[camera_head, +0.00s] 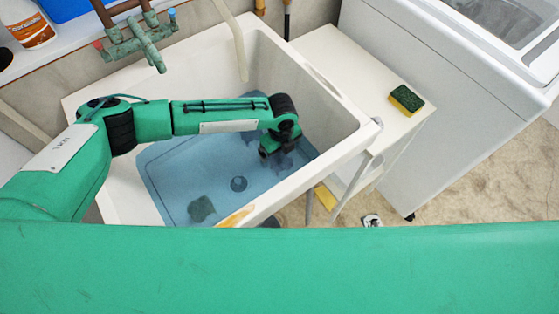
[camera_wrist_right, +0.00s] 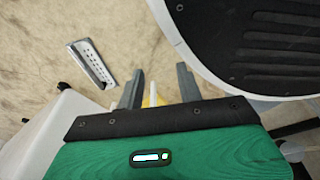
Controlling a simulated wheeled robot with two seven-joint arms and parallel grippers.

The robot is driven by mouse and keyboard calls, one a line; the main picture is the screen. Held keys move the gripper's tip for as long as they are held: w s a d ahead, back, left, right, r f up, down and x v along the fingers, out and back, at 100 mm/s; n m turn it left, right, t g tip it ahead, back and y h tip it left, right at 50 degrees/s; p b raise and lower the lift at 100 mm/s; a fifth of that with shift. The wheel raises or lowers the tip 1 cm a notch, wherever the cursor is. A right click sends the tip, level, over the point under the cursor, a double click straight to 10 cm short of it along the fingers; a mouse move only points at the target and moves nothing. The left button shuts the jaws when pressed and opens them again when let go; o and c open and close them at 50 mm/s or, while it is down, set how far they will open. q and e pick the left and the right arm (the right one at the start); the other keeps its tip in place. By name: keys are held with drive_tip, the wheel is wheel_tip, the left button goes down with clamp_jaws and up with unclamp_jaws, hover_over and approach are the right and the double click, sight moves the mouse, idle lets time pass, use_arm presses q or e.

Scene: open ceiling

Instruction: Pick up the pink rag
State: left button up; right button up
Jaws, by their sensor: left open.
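I cannot make out a pink rag in either view. My left arm reaches into the white sink (camera_head: 345,122) in the head view. Its gripper (camera_head: 279,157) is open and points down low over the blue basin bottom (camera_head: 175,180), near the right wall. What lies under its fingers is too dark and small to tell. A dark green patch or cloth (camera_head: 201,208) lies on the basin bottom near the drain (camera_head: 238,184). My right gripper (camera_wrist_right: 159,87) shows only in its wrist view, above the floor, with its fingers apart and nothing visibly held.
A faucet (camera_head: 138,42) hangs over the sink's back left. A green and yellow sponge (camera_head: 407,100) lies on the white side shelf (camera_head: 330,55). A white machine (camera_head: 440,90) stands at right. A metal floor piece (camera_wrist_right: 91,63) lies on the beige floor below my right gripper.

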sight(280, 159)
use_arm(q)
drive_tip(key=shift+f, duration=2.7)
drive_tip(key=shift+a, duration=0.1)
drive_tip(key=c, duration=1.1)
drive_tip(key=shift+o, duration=0.2)
